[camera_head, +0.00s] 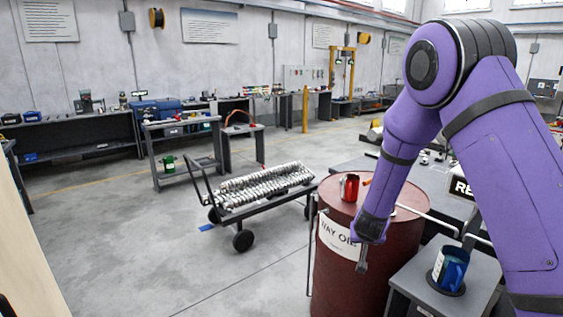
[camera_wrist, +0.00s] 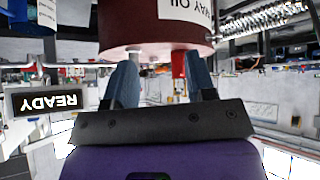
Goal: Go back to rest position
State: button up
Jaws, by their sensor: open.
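My gripper (camera_head: 365,258) hangs from my purple arm in front of the dark red barrel's upper side, in the head view. In the wrist view my gripper (camera_wrist: 163,78) shows two blue-grey fingers spread apart with nothing between them. The barrel (camera_head: 350,285) carries a white label reading "WAY OIL". In the wrist view, which looks upside down, the barrel (camera_wrist: 125,25) is just beyond the fingertips. I cannot tell whether they touch it. A red can (camera_head: 349,187) stands on the barrel's top.
A blue mug-like container (camera_head: 450,270) stands on a small grey table (camera_head: 413,280) right of the barrel. A black cart (camera_head: 262,209) loaded with metal parts stands left of it. A sign (camera_wrist: 48,101) reads "READY". The floor at left is clear.

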jog(key=s+r+n+y, duration=0.1)
jog(key=s+r, duration=0.4)
jog(key=r, duration=0.3)
jog(key=s+r+y, duration=0.2)
jog(key=s+r, duration=0.3)
jog(key=r, duration=0.4)
jog(key=s+r+n+y, duration=0.1)
jog(key=s+r, duration=0.5)
jog(key=r, duration=0.2)
jog(key=s+d+r+g, duration=0.1)
jog(key=s+r, duration=0.1)
jog(key=s, duration=0.6)
jog(key=s+d+r+h, duration=0.1)
jog(key=s+d+r, duration=0.1)
jog(key=s, duration=0.6)
jog(key=s+d+r+g, duration=0.1)
jog(key=s+r, duration=0.1)
jog(key=s, duration=0.6)
jog(key=shift+s+d+r+g+h, duration=0.3)
jog(key=shift+s+d+r, duration=0.05)
jog(key=shift+s+d, duration=0.05)
jog(key=shift+w, duration=0.1)
